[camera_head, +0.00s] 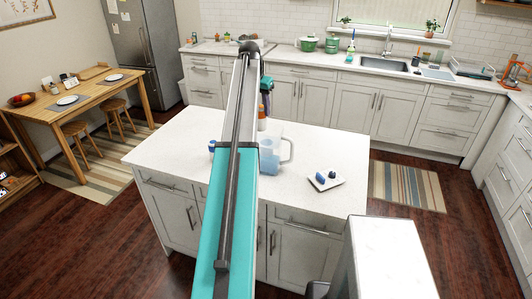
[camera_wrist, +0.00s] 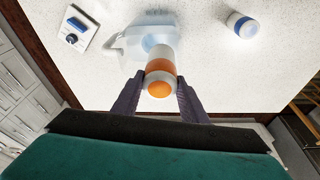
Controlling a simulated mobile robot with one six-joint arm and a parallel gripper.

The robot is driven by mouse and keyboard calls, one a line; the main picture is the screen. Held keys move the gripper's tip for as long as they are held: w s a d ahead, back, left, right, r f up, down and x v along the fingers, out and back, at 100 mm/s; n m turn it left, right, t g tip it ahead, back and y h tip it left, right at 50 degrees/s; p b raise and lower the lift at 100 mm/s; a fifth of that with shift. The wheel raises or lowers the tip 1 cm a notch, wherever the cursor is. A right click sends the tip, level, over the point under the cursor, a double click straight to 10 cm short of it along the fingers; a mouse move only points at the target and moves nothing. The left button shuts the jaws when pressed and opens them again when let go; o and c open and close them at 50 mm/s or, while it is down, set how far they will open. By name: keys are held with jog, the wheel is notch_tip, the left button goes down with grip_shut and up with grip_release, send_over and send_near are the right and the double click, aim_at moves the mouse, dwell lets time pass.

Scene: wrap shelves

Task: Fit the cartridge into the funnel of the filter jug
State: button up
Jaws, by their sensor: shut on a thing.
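The cartridge (camera_wrist: 160,66), white with orange bands, is between the two fingers of my gripper (camera_wrist: 160,84) in the wrist view. My gripper is shut on it. In the head view the cartridge (camera_head: 262,124) shows as a bit of orange beside my arm. The filter jug (camera_wrist: 128,44), clear with a light blue tint and a side handle, stands on the island behind the cartridge in the wrist view. The cartridge covers part of the jug, and the funnel's opening cannot be made out. The jug (camera_head: 287,150) also shows in the head view, partly behind my arm.
A second cartridge (camera_wrist: 242,25), white with a blue band, stands apart on the worktop. A small white tray (camera_wrist: 66,19) with blue items lies on the handle side of the jug. The white island top (camera_head: 165,150) is otherwise largely clear.

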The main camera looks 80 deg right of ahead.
aim_at(265, 129)
jog(key=shift+s+f, duration=0.4)
jog(key=shift+s, duration=0.25)
jog(key=shift+s+f, duration=0.4)
jog(key=shift+s, duration=0.2)
jog(key=shift+f, duration=0.1)
jog(key=shift+f+b, duration=0.65)
jog(key=shift+f, duration=1.75)
jog(key=shift+f+b, duration=1.15)
jog(key=shift+f, duration=1.35)
jog(key=shift+f, duration=0.1)
jog(key=o, duration=1.2)
